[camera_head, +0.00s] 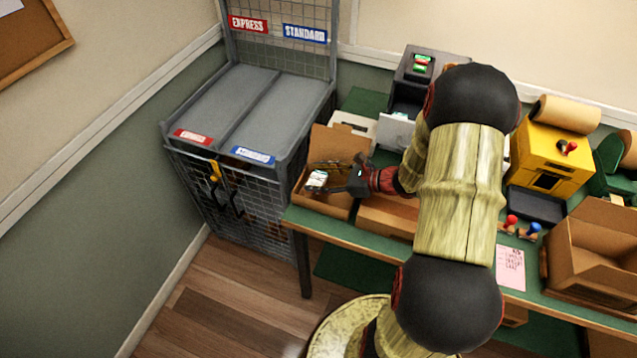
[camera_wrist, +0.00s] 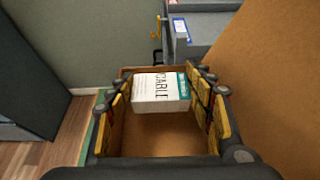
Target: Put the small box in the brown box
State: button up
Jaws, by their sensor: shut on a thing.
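The small box (camera_head: 317,180) is white with a teal end, and dark lettering reading "CABLE" shows in the wrist view (camera_wrist: 155,88). My gripper (camera_head: 330,177) is shut on it, with a fingertip at each side. The open brown box (camera_head: 322,205) stands at the left end of the green table with a flap raised at the back. The small box is over the brown box's opening; its bare brown floor shows below in the wrist view (camera_wrist: 160,135). I cannot tell whether the small box touches the floor.
A grey wire-sided bin (camera_head: 250,110) with express and standard signs stands left of the table. Another brown carton (camera_head: 390,213) is right of the brown box, partly behind my arm. A yellow machine (camera_head: 548,155) and an open carton (camera_head: 600,245) are farther right.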

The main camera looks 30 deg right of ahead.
jog(key=shift+f, duration=0.7)
